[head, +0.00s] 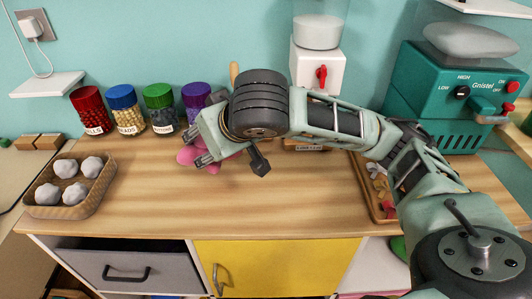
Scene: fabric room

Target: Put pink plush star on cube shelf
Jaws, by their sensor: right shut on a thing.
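The pink plush star (187,155) is at the middle left of the wooden counter, mostly covered by my right gripper. My right gripper (206,160) reaches in from the right and is shut on the star. Whether the star touches the counter or is just above it cannot be told. My left gripper is not in view. I cannot make out for certain which unit is the cube shelf.
Lidded jars (124,110) stand along the back wall. A basket of pale balls (30,211) is at the left, a teal machine (437,125) at the back right, and a wooden tray (375,213) under my arm. The front middle counter (215,215) is clear.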

